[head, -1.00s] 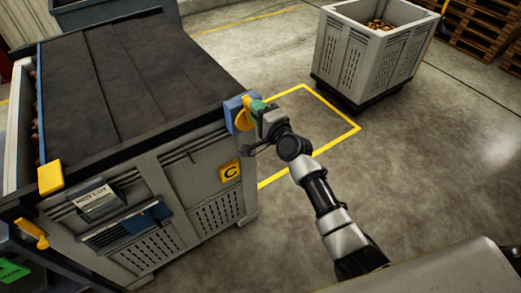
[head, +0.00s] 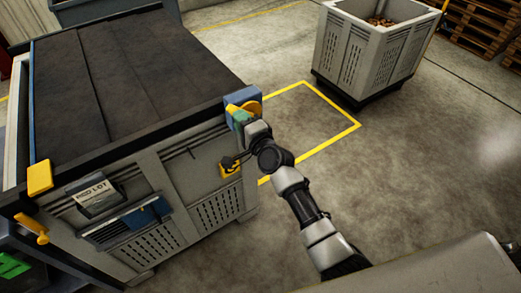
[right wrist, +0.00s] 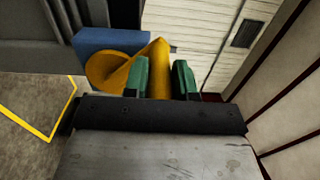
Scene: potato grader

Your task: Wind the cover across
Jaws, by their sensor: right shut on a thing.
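The dark cover (head: 130,75) lies in long strips over the top of a grey slatted bin (head: 205,180). Its blue leading edge (head: 30,95) is at the left side of the bin, close to the far rim. A yellow crank (head: 253,107) sits on a blue housing (head: 240,97) at the bin's right corner. My right gripper (head: 238,116) is at the crank. In the right wrist view, its green fingers (right wrist: 163,80) are shut around the yellow crank handle (right wrist: 158,58). My left gripper is not in view.
A yellow block (head: 39,177), a lot label (head: 95,195) and a blue-fronted panel (head: 128,222) are on the bin's near side. Another grey bin (head: 375,50) with potatoes stands at the back right. Bare floor with a yellow outline (head: 335,105) lies between.

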